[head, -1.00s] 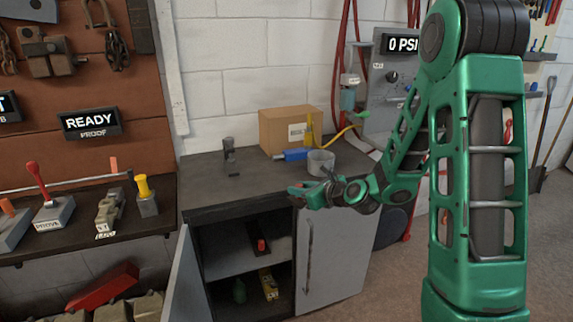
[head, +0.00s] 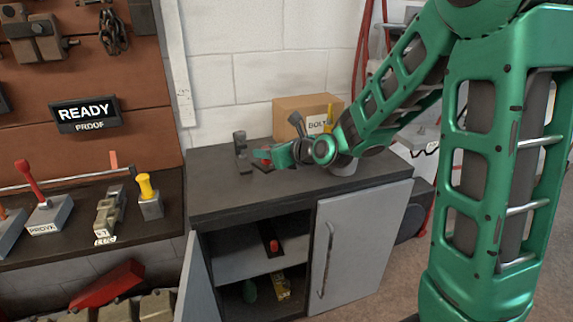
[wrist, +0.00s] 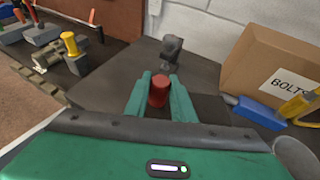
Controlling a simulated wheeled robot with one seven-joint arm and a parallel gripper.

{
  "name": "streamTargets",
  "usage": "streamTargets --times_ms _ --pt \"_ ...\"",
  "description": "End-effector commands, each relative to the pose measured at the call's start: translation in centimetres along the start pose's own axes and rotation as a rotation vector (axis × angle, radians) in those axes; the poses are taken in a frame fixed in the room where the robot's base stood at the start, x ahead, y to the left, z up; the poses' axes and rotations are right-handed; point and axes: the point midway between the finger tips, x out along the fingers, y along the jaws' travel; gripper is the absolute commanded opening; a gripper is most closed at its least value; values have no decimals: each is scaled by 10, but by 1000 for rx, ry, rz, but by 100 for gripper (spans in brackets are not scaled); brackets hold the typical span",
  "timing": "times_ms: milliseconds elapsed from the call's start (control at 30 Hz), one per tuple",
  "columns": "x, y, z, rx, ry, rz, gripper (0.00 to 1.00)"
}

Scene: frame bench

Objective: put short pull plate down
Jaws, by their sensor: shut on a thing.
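The short pull plate is a dark flat plate with a red knob. My gripper (head: 268,156) is shut on its red knob, which shows between the two green fingers in the wrist view (wrist: 158,91). In the head view the plate (head: 262,166) is at the top of the dark bench (head: 225,195), close over or touching it; I cannot tell which. The fingers hide much of the plate. A small dark grey device (head: 241,147) stands upright on the bench just left of the plate and ahead of the fingertips in the wrist view (wrist: 172,50).
A cardboard box labelled BOLTS (head: 300,108) stands behind. A blue and yellow tool (wrist: 262,112) and a grey cup (head: 343,166) are to the right. The cabinet below is open, with another red-knobbed dark piece (head: 273,245) on its shelf. The bench's front left is clear.

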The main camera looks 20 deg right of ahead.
Motion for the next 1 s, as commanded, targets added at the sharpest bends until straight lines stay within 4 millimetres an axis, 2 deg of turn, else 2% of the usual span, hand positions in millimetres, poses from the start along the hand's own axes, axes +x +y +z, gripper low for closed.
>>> streamTargets --times_ms 33,200,500,767,1000 --pt "3 -14 -5 5 0 -9 0" --pt "14 -46 -18 7 -1 -15 0" --pt "32 -89 -37 6 -2 -15 0" --pt "36 -97 -43 5 -4 -12 0" --pt "45 -96 -65 6 -1 -12 0"
